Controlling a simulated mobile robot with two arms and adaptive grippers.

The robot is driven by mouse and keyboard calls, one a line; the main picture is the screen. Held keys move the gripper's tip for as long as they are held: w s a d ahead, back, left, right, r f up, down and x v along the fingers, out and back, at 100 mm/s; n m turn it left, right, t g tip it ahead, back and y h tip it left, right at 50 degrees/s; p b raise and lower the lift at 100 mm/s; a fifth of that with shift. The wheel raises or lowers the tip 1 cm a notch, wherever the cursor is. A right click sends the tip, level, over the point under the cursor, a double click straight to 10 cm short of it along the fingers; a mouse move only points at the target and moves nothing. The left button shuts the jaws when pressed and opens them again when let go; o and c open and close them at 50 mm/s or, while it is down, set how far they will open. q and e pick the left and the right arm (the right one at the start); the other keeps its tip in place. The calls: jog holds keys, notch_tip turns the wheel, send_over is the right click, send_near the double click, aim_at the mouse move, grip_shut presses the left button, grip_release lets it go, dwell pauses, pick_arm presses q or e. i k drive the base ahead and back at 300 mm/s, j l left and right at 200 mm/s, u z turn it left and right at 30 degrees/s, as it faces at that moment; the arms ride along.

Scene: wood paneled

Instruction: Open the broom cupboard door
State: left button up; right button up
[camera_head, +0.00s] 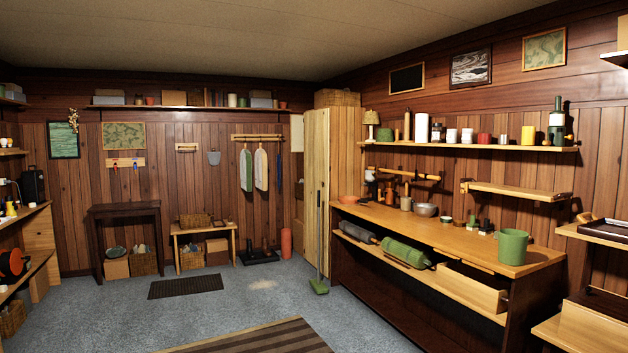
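A tall, pale wooden cupboard (346,180) stands in the far right corner, and I take it to be the broom cupboard. Its narrower left face (315,150) looks like the door and appears closed, but I cannot make out a gap or a handle clearly. A green-headed broom (319,284) stands upright in front of this face, its thin handle reaching up across it. Neither of my grippers is in view.
A long workbench (450,235) runs along the right wall up to the cupboard. A striped rug (250,338) and a dark mat (186,287) lie on the blue-grey carpet (290,300). The middle floor is clear. A dark shoe stand (258,256) and a red cylinder (286,243) stand left of the cupboard.

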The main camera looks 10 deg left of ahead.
aim_at(317, 123)
jog(key=i+j+u, duration=0.15)
jog(key=i, duration=0.2)
jog(key=i+u, duration=0.15)
jog(key=i, duration=0.25)
jog(key=i+u, duration=0.2)
jog(key=i, duration=6.35)
jog(key=i+j+z, duration=0.15)
jog(key=i, duration=0.4)
jog(key=i+j+z, duration=0.1)
jog(key=i, duration=0.45)
jog(key=i+j+z, duration=0.15)
jog(key=i, duration=0.4)
jog(key=i+j+z, duration=0.2)
jog(key=i+z, duration=0.25)
jog(key=i+j+z, duration=0.2)
jog(key=z, duration=0.2)
jog(key=i+j+z, duration=0.25)
jog(key=j+z, duration=0.2)
jog(key=i+j+z, duration=0.2)
jog(key=j+z, duration=0.2)
jog(key=i+j+z, duration=0.2)
jog(key=j, duration=0.2)
jog(key=j+z, duration=0.15)
jog(key=j, duration=0.2)
